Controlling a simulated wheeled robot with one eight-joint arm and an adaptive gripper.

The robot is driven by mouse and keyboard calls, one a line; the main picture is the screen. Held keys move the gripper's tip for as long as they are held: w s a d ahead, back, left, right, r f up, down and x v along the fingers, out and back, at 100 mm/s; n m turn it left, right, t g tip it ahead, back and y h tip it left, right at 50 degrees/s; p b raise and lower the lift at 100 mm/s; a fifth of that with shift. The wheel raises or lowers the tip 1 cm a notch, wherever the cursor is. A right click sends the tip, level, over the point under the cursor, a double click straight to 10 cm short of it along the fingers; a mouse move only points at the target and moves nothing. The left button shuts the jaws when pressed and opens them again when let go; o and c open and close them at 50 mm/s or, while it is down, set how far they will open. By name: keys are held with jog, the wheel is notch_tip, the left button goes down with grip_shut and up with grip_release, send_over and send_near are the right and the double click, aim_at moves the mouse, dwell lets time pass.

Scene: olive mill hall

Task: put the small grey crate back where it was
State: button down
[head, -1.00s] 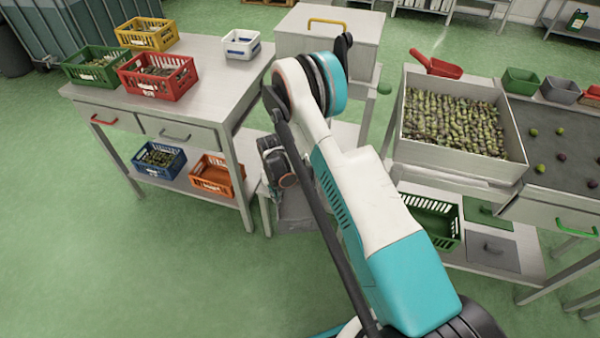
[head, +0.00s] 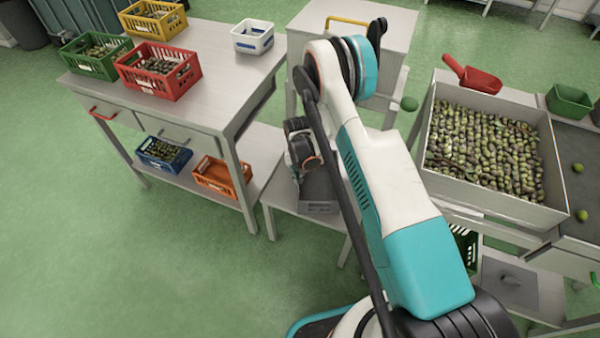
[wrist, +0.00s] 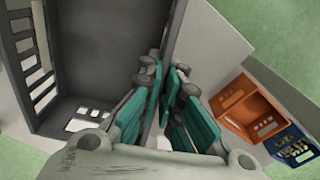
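The small grey crate (wrist: 85,65) fills the left of the wrist view, seen from above, and looks empty. It also shows partly in the head view (head: 318,192), at the low grey stand (head: 290,203) beside the long table, with my arm hiding much of it. My gripper (wrist: 165,100) points down, with its teal finger pads on both sides of one crate wall, closed on it. In the head view my gripper (head: 303,158) is just above the crate. I cannot tell whether the crate rests on the stand or hangs slightly above it.
The long table (head: 215,75) at left bears green, red, yellow and white crates. Its lower shelf holds a blue crate (head: 163,153) and an orange crate (head: 222,178). A large olive bin (head: 490,150) stands at right. The green floor at front left is clear.

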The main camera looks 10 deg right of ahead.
notch_tip(320, 180, down, 2)
jog(key=shift+w, duration=0.15)
jog(key=shift+r, duration=0.1)
jog(key=c, duration=2.2)
grip_release()
jog(key=o, duration=0.4)
